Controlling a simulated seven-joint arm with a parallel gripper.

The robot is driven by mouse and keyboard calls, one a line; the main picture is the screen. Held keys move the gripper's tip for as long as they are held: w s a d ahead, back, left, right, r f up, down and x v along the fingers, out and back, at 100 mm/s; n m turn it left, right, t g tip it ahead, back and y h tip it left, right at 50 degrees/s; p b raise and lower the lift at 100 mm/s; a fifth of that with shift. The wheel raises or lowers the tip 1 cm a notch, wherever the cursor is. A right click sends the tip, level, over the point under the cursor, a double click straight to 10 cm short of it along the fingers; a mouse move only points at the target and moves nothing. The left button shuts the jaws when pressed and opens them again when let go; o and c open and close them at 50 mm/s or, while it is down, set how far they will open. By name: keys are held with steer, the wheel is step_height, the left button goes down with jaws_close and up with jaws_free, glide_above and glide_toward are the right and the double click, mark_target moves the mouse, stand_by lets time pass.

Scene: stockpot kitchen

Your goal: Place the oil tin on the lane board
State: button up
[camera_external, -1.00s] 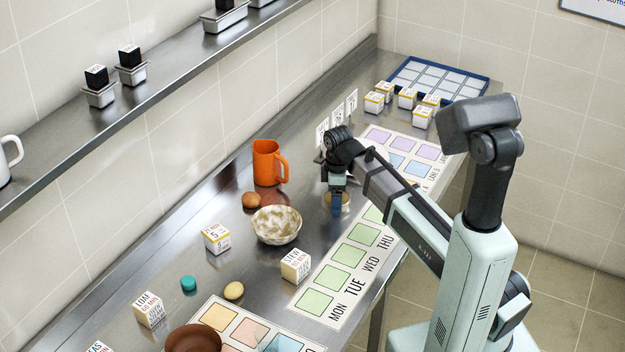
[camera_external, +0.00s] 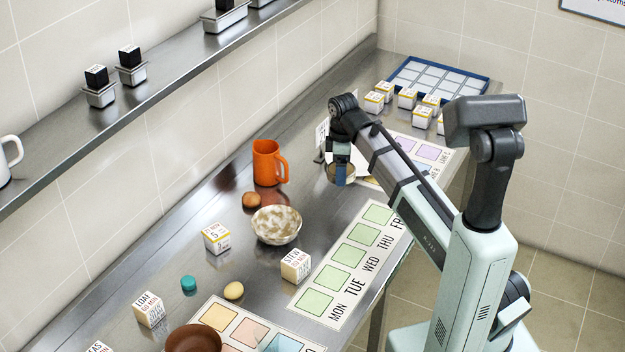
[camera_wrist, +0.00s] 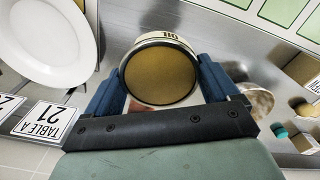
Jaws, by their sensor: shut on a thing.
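My gripper (camera_external: 341,176) is shut on the oil tin (camera_wrist: 160,75), with one blue finger on each side of it. In the wrist view the tin has a round tan end with a dark rim and a pale side lettered OIL. In the external view the oil tin (camera_external: 333,174) is mostly behind the fingers and appears held above the counter. The lane board (camera_external: 428,152), white with coloured squares, lies at the far right of the counter. My arm covers much of it.
A white plate (camera_wrist: 45,40) is beside the gripper. An orange mug (camera_external: 266,163) and a speckled bowl (camera_external: 277,225) stand to the left. The weekday strip (camera_external: 345,255) lies in front. Several small cubes stand by the blue-framed grid (camera_external: 440,78) at the back.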

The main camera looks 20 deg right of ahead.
steer(key=w+d+m, duration=0.3)
steer(key=w+d, duration=0.1)
steer(key=d, duration=1.1)
steer(key=w+d+m, duration=0.2)
steer(key=w+d, duration=0.2)
steer(key=d, duration=1.1)
steer(key=n, duration=0.4)
glide_above(421, 162)
steer(key=shift+f, duration=4.8)
steer(key=shift+f, duration=0.1)
steer(key=o, duration=1)
steer(key=shift+c, duration=0.2)
step_height(421, 162, up, 12)
